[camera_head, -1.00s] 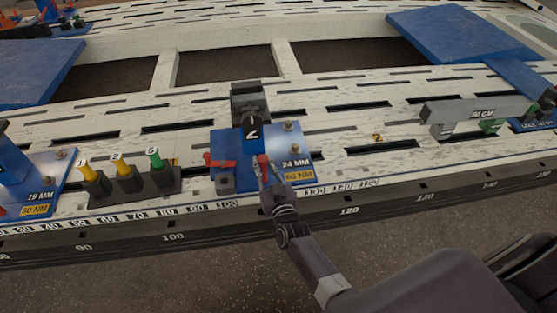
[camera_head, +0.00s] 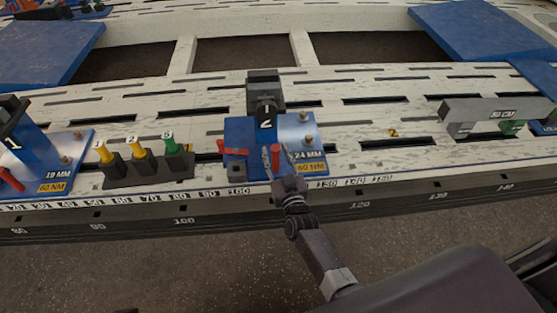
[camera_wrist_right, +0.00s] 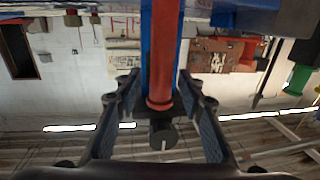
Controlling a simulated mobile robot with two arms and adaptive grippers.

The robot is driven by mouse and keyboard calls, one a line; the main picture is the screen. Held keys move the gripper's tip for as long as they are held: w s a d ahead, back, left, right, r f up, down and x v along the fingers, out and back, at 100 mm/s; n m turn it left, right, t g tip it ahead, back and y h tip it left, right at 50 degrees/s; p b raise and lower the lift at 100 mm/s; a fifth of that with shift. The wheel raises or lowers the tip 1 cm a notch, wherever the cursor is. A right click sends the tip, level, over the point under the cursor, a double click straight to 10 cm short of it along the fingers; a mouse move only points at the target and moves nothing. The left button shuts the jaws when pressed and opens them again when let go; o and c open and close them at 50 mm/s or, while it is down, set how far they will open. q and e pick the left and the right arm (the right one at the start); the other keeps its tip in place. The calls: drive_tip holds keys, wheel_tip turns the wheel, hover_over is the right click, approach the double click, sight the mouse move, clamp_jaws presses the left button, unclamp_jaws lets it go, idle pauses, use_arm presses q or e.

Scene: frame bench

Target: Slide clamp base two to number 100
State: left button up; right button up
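Clamp base two (camera_head: 308,133) is a blue plate marked 2, 24 MM and 60 NM, with a dark clamp block at its back. My right gripper (camera_head: 277,156) is open, one finger on each side of this handle, with gaps visible in the wrist view (camera_wrist_right: 160,100). My left gripper is out of view.
A dark block with yellow and green pegs (camera_head: 150,170) stands left of the base, with a short gap between. Clamp base one (camera_head: 60,155) is farther left. A grey 50 CM bar (camera_head: 495,110) lies at the right. The bench between it and base two is clear.

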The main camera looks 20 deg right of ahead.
drive_tip(key=s+a, duration=0.1)
drive_tip(key=s, duration=1)
drive_tip(key=shift+s, duration=0.35)
drive_tip(key=shift+a, duration=0.1)
